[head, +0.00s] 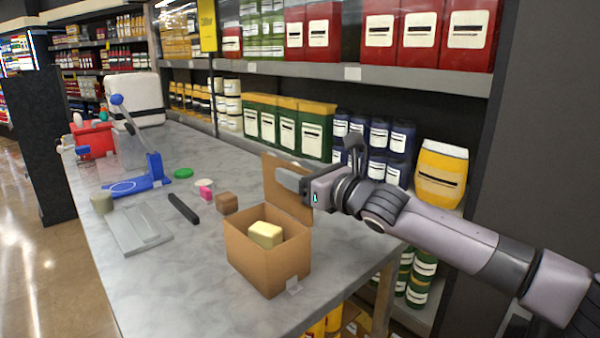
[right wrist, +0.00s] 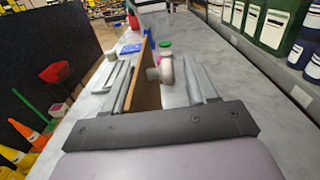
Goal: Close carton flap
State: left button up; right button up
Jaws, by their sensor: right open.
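The open carton (head: 262,270) is a brown cardboard box near the front edge of the grey counter. A pale yellow block (head: 265,232) lies in it. Its flap (head: 288,200) stands up from the far side; it also shows in the right wrist view (right wrist: 146,78). My right gripper (head: 290,180) is at the upper part of the flap. In the right wrist view the flap is between the open fingers of the right gripper (right wrist: 160,82), nearer the left finger. Contact cannot be told. My left gripper is not in view.
A small brown block (head: 227,203), a black bar (head: 184,208), a pink piece (head: 206,190) and a grey tray (head: 138,230) lie left of the carton. A blue stand (head: 155,168) is farther back. Stocked shelves (head: 350,75) run behind the counter. The counter front is clear.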

grip_shut()
jog(key=shift+s+a, duration=0.15)
dwell(0.6)
jog(key=shift+s+a+f+n+p, duration=0.1)
jog(key=shift+s+a+n+p, duration=0.15)
jog(key=shift+s+a+n, duration=0.65)
jog(key=shift+s+a+f+n+p, duration=0.15)
jog(key=shift+s+a+n+p, duration=0.15)
jog(key=shift+n, duration=1.15)
jog(key=shift+s+a+f+n+p, duration=0.1)
jog(key=shift+s+a+n+p, duration=0.1)
jog(key=shift+s+a+n, duration=0.7)
jog(key=shift+w+d+n, duration=0.25)
